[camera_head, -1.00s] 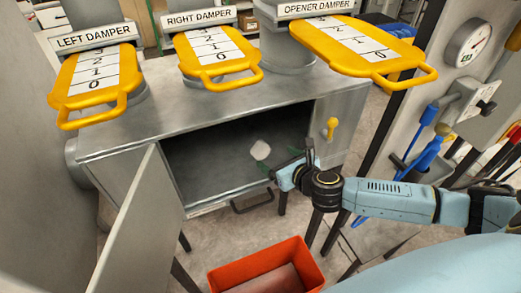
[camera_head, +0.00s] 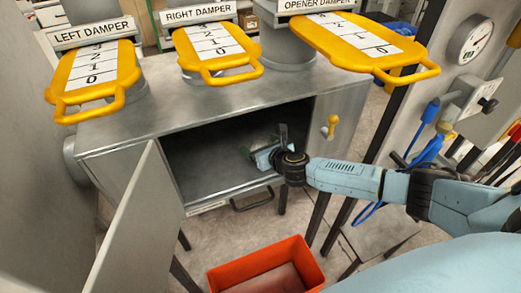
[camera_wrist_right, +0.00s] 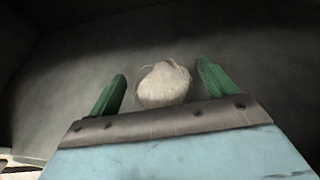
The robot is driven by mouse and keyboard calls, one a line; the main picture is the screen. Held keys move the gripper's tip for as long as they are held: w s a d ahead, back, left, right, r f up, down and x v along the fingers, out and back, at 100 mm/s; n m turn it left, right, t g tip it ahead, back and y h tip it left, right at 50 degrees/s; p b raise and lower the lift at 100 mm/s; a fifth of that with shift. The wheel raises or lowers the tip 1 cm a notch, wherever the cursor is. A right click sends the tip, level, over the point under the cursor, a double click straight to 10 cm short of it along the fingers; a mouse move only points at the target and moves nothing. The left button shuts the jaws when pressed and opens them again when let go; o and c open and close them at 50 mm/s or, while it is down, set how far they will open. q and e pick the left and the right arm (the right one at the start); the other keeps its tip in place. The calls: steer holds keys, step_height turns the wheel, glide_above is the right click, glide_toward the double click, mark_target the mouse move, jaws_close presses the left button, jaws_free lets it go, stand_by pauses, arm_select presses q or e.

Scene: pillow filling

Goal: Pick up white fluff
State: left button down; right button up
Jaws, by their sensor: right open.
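The white fluff (camera_wrist_right: 165,84) is a small pale tuft on the grey floor of the open cabinet. In the right wrist view it lies between the two green fingers of my right gripper (camera_wrist_right: 161,72), with a gap on each side. In the head view my right gripper (camera_head: 265,143) reaches into the cabinet opening from the right and is open. There the gripper hides the fluff. My left gripper is not in view.
The grey metal cabinet (camera_head: 225,118) has its left door (camera_head: 137,222) swung open toward me. An orange bin (camera_head: 302,259) stands on the floor in front. Yellow damper handles (camera_head: 92,79) stick out above the cabinet top.

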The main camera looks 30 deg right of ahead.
steer(key=shift+x, duration=0.95)
steer(key=c, duration=1)
steer(key=shift+c, duration=0.2)
steer(key=shift+r, duration=0.1)
